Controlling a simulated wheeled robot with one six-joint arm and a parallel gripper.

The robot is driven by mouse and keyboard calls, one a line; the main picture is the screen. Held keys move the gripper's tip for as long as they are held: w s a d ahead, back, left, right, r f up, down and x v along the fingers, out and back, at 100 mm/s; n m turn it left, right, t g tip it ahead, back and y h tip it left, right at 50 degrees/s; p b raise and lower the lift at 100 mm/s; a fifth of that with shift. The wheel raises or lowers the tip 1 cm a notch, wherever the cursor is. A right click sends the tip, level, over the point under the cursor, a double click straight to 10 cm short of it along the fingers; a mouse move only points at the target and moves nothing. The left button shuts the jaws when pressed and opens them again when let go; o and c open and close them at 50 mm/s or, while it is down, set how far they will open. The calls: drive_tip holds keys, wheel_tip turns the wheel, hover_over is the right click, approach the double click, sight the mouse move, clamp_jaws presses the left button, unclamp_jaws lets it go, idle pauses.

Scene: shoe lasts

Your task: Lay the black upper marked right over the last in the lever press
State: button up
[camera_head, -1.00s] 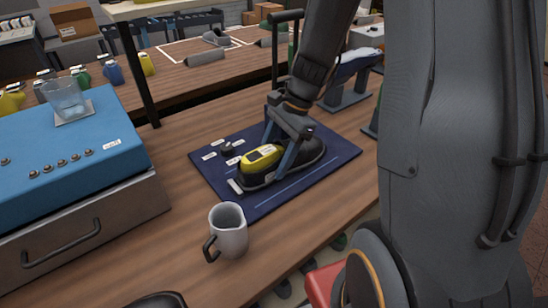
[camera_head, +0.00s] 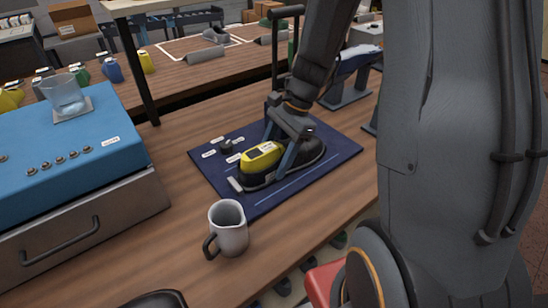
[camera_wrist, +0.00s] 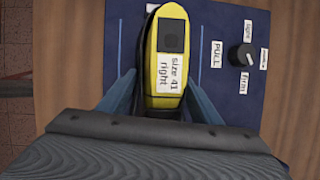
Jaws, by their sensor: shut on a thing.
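The yellow last (camera_head: 262,156) sits on the dark blue bed of the lever press (camera_head: 333,166). In the wrist view the last (camera_wrist: 170,40) bears a label reading "size 41 right". The black upper (camera_head: 311,151) lies around the last, with the yellow top showing through its opening; its dark edge also shows in the wrist view (camera_wrist: 147,48). My gripper (camera_head: 281,170) is shut on the black upper, its blue fingers on either side. The upper's far side and any mark on it are hidden. The press's black lever (camera_head: 275,50) stands upright behind.
A knob (camera_wrist: 243,55) sits beside a "PULL" label on the bed. A grey mug (camera_head: 229,229) stands in front of the press. A blue-topped drawer box (camera_head: 65,150) with a glass (camera_head: 65,95) is at left. A grey stand (camera_head: 345,92) is behind right. Bare wood lies between box and press.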

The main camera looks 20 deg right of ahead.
sight(279, 146)
drive_tip(key=o, duration=1.2)
drive_tip(key=shift+c, duration=0.2)
drive_tip(key=v, duration=0.8)
drive_tip(key=shift+b, duration=0.35)
